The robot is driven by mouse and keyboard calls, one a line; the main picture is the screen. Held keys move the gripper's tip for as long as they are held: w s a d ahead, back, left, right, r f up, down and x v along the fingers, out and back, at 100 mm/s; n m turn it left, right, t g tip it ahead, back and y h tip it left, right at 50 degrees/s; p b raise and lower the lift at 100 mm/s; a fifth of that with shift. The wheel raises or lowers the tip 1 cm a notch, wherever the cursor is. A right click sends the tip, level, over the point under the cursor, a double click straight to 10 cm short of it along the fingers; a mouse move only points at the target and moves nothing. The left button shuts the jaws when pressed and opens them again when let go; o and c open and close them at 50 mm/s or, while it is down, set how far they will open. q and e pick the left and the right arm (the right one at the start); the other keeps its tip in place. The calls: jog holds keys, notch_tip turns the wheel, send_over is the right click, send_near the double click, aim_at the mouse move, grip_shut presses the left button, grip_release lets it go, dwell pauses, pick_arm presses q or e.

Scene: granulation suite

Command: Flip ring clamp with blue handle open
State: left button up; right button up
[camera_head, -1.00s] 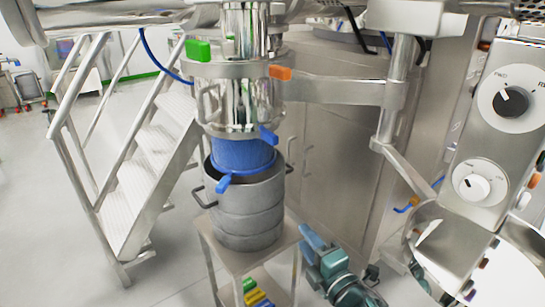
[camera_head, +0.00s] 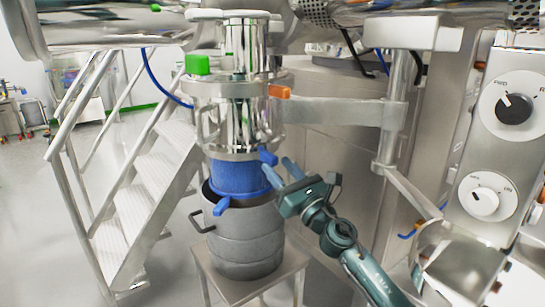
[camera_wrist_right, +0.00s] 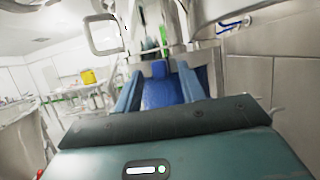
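A steel ring clamp (camera_head: 232,155) circles the lower end of the shiny steel vessel, and its blue handle (camera_head: 267,157) sticks out at the right. A second blue handle (camera_head: 222,204) sits lower, at the rim of the steel drum. A blue sleeve (camera_head: 235,177) hangs between them. My right gripper (camera_head: 281,171) is open beside the upper blue handle, its two blue fingers pointing at it. In the right wrist view a blue handle (camera_wrist_right: 160,69) shows between the open fingers, in front of the blue sleeve (camera_wrist_right: 162,93). Contact cannot be told. My left gripper is out of view.
The steel drum (camera_head: 247,236) stands on a small steel stand (camera_head: 285,276). Green (camera_head: 197,64) and orange (camera_head: 279,92) handles sit higher on the vessel. Steel steps (camera_head: 135,205) are at the left. A control panel (camera_head: 500,140) is at the right.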

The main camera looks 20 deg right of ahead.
aim_at(276, 164)
jog(key=shift+x, duration=1.65)
grip_shut()
